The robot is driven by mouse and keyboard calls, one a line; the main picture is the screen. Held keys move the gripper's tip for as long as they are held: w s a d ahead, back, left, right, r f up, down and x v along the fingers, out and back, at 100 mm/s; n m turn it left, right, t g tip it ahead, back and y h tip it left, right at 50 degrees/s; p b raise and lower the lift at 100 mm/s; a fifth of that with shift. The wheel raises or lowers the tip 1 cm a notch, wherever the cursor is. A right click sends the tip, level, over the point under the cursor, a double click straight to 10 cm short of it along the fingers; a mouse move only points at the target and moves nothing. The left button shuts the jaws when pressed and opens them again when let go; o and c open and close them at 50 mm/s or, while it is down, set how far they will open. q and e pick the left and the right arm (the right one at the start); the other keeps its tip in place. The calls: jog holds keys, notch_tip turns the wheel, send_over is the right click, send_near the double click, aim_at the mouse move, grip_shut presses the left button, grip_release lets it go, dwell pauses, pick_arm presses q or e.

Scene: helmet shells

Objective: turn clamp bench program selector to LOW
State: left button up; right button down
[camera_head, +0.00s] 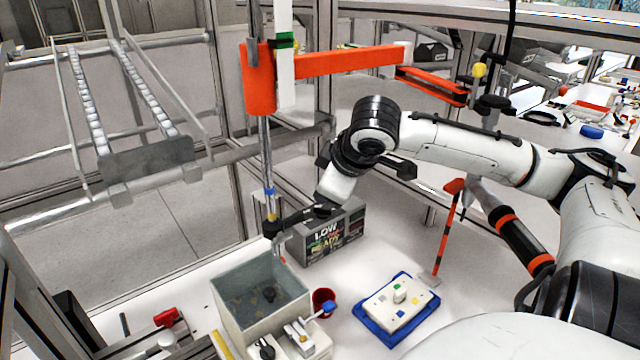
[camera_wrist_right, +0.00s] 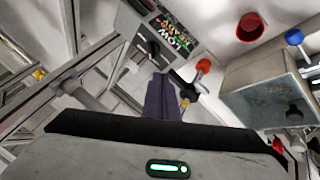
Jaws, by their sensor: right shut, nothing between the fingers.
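A grey-black control box (camera_head: 345,243) stands on the white bench near the middle of the head view. Its front shows a white LOW and a coloured word below it, partly readable as READY. My right arm reaches in from the right, with its dark end above the box's left part. The box also shows in the right wrist view (camera_wrist_right: 180,40). My right gripper (camera_wrist_right: 160,84) is shut and empty, its fingers pointing toward the box. A dark round knob (camera_wrist_right: 153,47) appears just beyond the fingertips; contact and its setting cannot be told. My left gripper is out of view.
A blue tray (camera_head: 397,310) holds a white panel to the right. A vertical pole carries an orange arm (camera_head: 345,60) above.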

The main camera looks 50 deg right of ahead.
aim_at(323, 211)
jog(key=shift+s+d+b+x, duration=0.15)
jog(key=shift+b+x, duration=0.35)
jog(key=shift+x, duration=1.2)
jog(key=shift+s+d+b+x, duration=0.15)
jog(key=shift+b+x, duration=0.4)
jog(key=shift+x, duration=1.1)
jog(key=shift+s+d+b+x, duration=0.15)
jog(key=shift+b+x, duration=0.35)
jog(key=shift+x, duration=1.2)
